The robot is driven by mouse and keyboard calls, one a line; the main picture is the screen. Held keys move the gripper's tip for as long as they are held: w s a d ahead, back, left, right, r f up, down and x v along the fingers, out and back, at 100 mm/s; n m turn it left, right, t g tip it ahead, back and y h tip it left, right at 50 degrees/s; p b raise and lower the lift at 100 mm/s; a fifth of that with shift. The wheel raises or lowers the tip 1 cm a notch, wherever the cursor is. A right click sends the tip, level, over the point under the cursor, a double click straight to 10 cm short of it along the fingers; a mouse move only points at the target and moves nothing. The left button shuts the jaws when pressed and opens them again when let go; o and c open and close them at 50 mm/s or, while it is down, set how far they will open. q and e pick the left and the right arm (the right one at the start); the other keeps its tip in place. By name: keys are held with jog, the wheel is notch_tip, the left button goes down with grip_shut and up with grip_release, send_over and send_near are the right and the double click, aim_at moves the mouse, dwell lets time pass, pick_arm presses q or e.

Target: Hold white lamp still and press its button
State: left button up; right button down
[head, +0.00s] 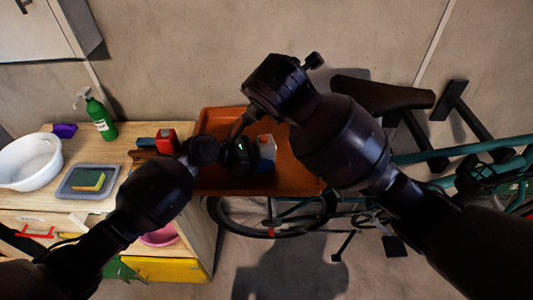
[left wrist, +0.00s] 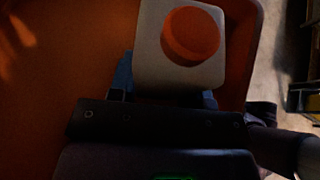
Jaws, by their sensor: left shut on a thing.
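The white lamp (head: 266,147) is a small white block in the orange tray (head: 300,172). In the left wrist view the lamp (left wrist: 153,62) shows a round orange button (left wrist: 192,36) on its white face, with blue parts at its lower edge. My left gripper (head: 250,156) is shut on the lamp from its left side; its dark jaw body (left wrist: 155,122) covers the lamp's lower part. My right arm reaches in above the tray, and its gripper (head: 238,127) points down just left of the lamp, close to my left gripper. Its fingers are dark and too small to read.
A wooden cabinet (head: 125,150) at left bears a white basin (head: 30,162), a green spray bottle (head: 101,117), a sponge (head: 88,181) on a grey tray and a red item (head: 167,141). A bicycle (head: 460,150) stands behind my right arm. Bare wall is behind.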

pick_arm(q)
jog(key=o, duration=0.8)
